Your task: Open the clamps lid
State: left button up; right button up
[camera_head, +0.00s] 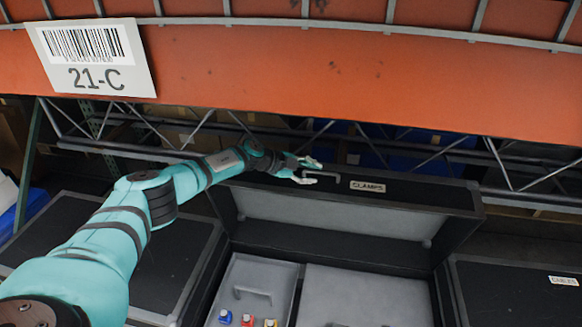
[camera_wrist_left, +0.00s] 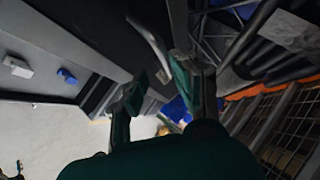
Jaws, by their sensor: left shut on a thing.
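The clamps lid (camera_head: 420,195) is black with a pale inner lining and a "CLAMPS" label. It stands raised at the back of its open tote (camera_head: 300,240). My left gripper (camera_head: 308,171) is at the lid's top edge, left of the label, shut on the lid's grey handle (camera_head: 325,174). In the left wrist view the fingers (camera_wrist_left: 160,88) are on the lid's edge, and the handle (camera_wrist_left: 150,45) shows just beyond them. The exact contact is partly hidden. My right gripper is in neither view.
The open tote holds grey panels (camera_head: 360,295) and small blue, red and yellow pieces (camera_head: 247,320). Closed black totes stand left (camera_head: 150,265) and right (camera_head: 520,295). An orange shelf beam (camera_head: 350,85) with a "21-C" sign (camera_head: 95,60) crosses above, close over the lid.

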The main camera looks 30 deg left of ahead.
pick_arm(q)
jog(key=v, duration=0.8)
jog(key=shift+a, duration=0.2)
jog(key=shift+s+d+r, duration=0.1)
jog(key=shift+d, duration=0.05)
